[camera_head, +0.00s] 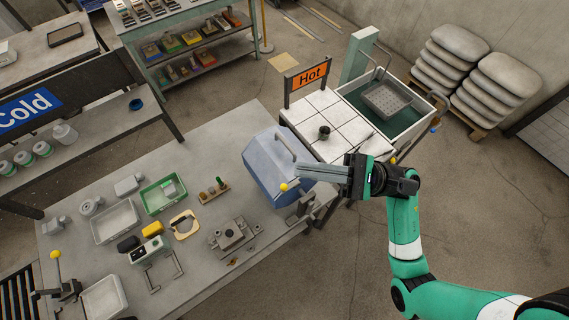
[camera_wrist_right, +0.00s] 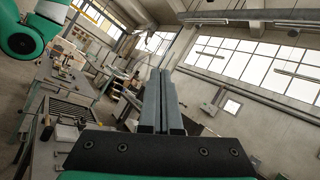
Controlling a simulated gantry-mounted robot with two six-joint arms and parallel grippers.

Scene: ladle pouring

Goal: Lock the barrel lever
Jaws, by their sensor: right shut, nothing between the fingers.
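A blue box-like housing (camera_head: 268,165) with a light handle bar stands at the right end of the grey workbench. A yellow ball knob (camera_head: 284,187) shows at its front side; I cannot tell for certain which part it belongs to. Another yellow-knobbed lever (camera_head: 56,268) stands upright at the bench's left end. I cannot tell which of them is the barrel lever. My right gripper (camera_head: 301,170) is shut and empty, its fingers pointing left above the blue housing's right side, close to the knob in the picture. Its closed fingers also show in the wrist view (camera_wrist_right: 162,100). My left gripper is not in view.
The grey workbench (camera_head: 215,150) carries a green tray (camera_head: 148,206), a grey tray (camera_head: 101,231) and a metal fixture (camera_head: 233,236). Behind my right gripper is a white tiled table (camera_head: 310,120) with a small dark cup (camera_head: 324,132), beside a water tank (camera_head: 412,125).

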